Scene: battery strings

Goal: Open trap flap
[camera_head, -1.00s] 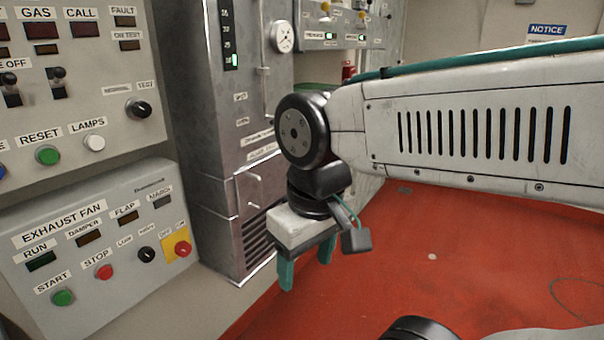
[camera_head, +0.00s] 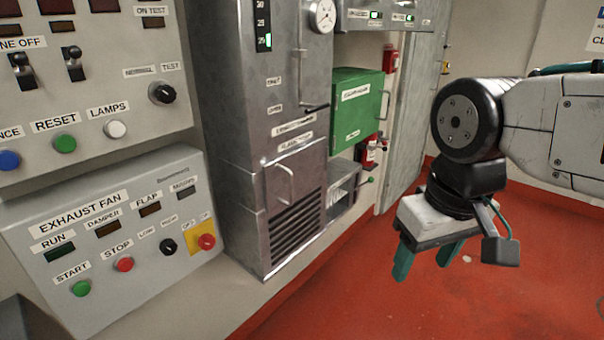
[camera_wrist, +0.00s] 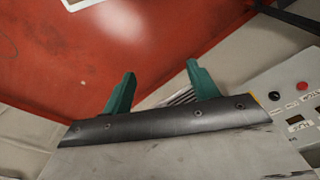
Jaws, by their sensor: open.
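A tall grey metal cabinet (camera_head: 285,90) stands left of the middle in the head view. On its lower front is a metal flap (camera_head: 305,170) with a bar handle (camera_head: 283,183), above a louvred grille (camera_head: 298,228). The flap looks shut. The labels above it are too blurred to read surely. My gripper (camera_head: 425,265) hangs to the right of the cabinet, apart from the flap and handle. It is open and empty, with its teal fingers pointing down. In the wrist view the open gripper (camera_wrist: 160,75) shows against floor and pale wall; the handle is not visible there.
The exhaust fan panel (camera_head: 120,240) with buttons juts out at left, below a larger control panel (camera_head: 80,75). A green box (camera_head: 357,108) and red fittings (camera_head: 370,155) are on the wall behind. The red floor (camera_head: 350,300) is open below my gripper.

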